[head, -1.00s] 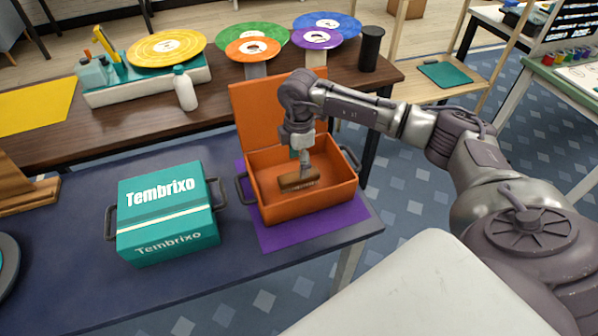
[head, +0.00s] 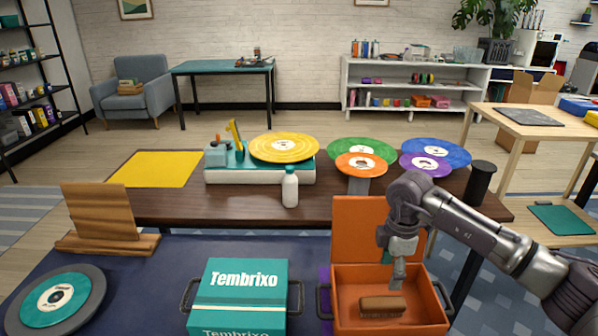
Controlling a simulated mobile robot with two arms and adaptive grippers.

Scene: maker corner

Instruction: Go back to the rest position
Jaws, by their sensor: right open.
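My right gripper (head: 397,281) is open and points down into the open orange box (head: 435,318). A brown brush (head: 382,305) lies on the floor of that box, just below and left of the fingertips. I cannot tell how wide the gap between fingers and brush is. The box's lid stands up at its back, partly hidden by my arm. My left gripper is not in the head view.
A closed teal Tembrixo box (head: 239,290) stands left of the orange one. A wooden stand (head: 100,215) and a turntable (head: 58,298) are further left. Behind, a brown table (head: 220,208) holds records, a white bottle (head: 290,187) and a black cylinder (head: 480,180).

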